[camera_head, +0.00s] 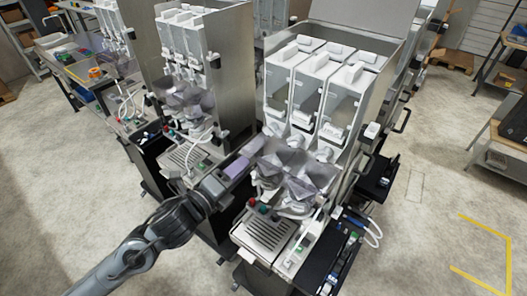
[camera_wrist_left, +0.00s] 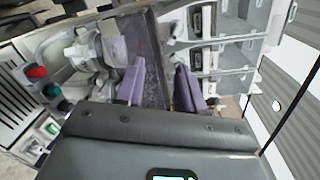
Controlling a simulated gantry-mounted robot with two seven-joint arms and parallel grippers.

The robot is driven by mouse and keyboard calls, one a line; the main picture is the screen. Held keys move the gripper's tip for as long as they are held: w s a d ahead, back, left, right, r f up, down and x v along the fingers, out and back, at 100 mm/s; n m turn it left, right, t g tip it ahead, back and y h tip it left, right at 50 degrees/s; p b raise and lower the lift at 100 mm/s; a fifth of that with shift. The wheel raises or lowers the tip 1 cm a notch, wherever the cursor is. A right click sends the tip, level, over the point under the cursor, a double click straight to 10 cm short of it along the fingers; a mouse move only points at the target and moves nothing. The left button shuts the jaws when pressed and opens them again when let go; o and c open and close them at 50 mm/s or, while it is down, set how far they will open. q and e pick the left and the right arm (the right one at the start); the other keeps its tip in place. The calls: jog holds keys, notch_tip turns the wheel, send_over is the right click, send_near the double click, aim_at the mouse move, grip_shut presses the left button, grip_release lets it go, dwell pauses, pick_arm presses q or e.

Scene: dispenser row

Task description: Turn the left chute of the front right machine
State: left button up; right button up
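The front right machine (camera_head: 337,95) is a steel dispenser with a row of clear-fronted bins and grey translucent chutes below them. Its left chute (camera_head: 266,156) is partly hidden by my left gripper (camera_head: 255,148), which reaches it from the left. In the left wrist view, my left gripper (camera_wrist_left: 160,66) has two purple fingers standing apart. A dark translucent chute panel (camera_wrist_left: 150,88) shows between them, with a gap on the right finger's side. Whether a finger touches it cannot be told. My right gripper is not in view.
A second dispenser machine (camera_head: 222,75) stands close on the left. Below the chutes are a slatted tray (camera_head: 264,232) and a red button (camera_head: 251,202). A black side shelf (camera_head: 340,254) holds small items. Open floor (camera_head: 440,200) lies to the right.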

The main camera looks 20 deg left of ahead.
aim_at(266, 134)
pick_arm(q)
jog(key=w, duration=0.3)
jog(key=w+d+r+m+p, duration=0.1)
jog(key=w, duration=0.3)
jog(key=w+d+r+m, duration=0.1)
jog(key=w, duration=0.2)
jog(key=shift+w+d+r+t+h, duration=0.1)
jog(key=shift+w+t+h, duration=0.2)
jog(key=shift+t+h, duration=0.1)
jog(key=shift+w+d+p, duration=0.15)
jog(key=shift+w+p, duration=0.2)
jog(key=shift+w, duration=0.2)
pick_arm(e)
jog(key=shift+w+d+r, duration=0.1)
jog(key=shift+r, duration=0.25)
pick_arm(q)
grip_shut()
